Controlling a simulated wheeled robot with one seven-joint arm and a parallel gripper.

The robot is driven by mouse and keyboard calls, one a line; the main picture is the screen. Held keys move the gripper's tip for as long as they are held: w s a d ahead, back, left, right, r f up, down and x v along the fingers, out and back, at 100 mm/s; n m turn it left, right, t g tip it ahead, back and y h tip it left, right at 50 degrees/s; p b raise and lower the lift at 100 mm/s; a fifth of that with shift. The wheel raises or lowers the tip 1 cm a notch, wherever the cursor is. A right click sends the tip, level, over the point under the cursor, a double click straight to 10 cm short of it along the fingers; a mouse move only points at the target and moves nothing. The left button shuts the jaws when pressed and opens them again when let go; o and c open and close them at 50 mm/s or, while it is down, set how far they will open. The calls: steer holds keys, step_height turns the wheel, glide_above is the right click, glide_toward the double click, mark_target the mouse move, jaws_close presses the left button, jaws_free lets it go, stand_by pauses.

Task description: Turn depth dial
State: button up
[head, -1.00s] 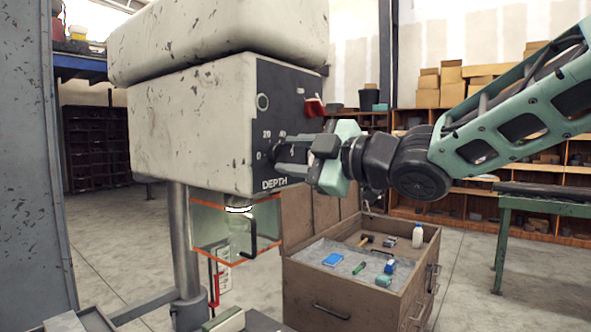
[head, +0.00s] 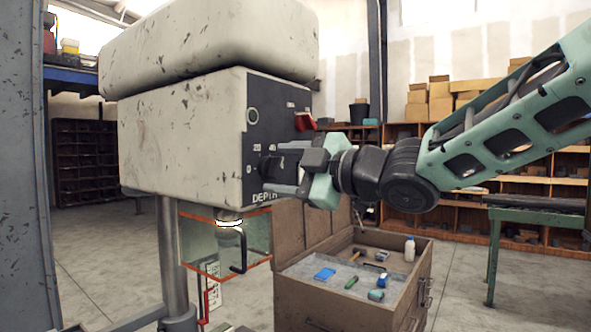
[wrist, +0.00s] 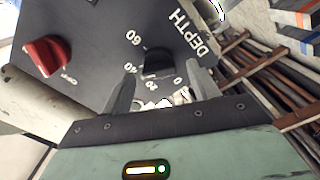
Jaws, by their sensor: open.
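The depth dial (wrist: 158,62) is a black knob on the dark control panel (wrist: 95,65), beside the word DEPTH and a ring of white numbers. In the wrist view it sits between my two fingertips, with a finger on either side. My gripper (wrist: 161,70) is open; I cannot tell whether a finger touches the dial. In the head view my gripper (head: 273,172) is at the lower part of the panel, and its fingers partly cover the dial. The dial's pointer setting is not clear.
A red switch (wrist: 47,56) sits on the same panel and also shows in the head view (head: 305,122). A clear guard (head: 200,240) hangs below. An open drawer chest (head: 350,300) with tools stands below.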

steer(key=v, duration=1.7)
steer(key=shift+s+b, duration=0.2)
steer(key=shift+b, duration=0.15)
steer(key=shift+d, duration=0.15)
step_height(320, 180, down, 18)
steer(key=a+m+g+h, duration=0.1)
steer(key=m+h, duration=0.8)
steer(key=m, duration=0.2)
steer(key=s+f+m+g+h, duration=0.2)
steer(key=s+f+g, duration=0.3)
steer(key=s+f, duration=0.2)
steer(key=s+f+m+g+h, duration=0.1)
steer(key=s+f+g, duration=0.4)
steer(key=s, duration=0.7)
steer(key=shift+s+d+f+m+h, duration=0.2)
steer(key=shift+d+f+m+h, duration=0.2)
steer(key=shift+f+h, duration=0.5)
steer(key=shift+f, duration=0.1)
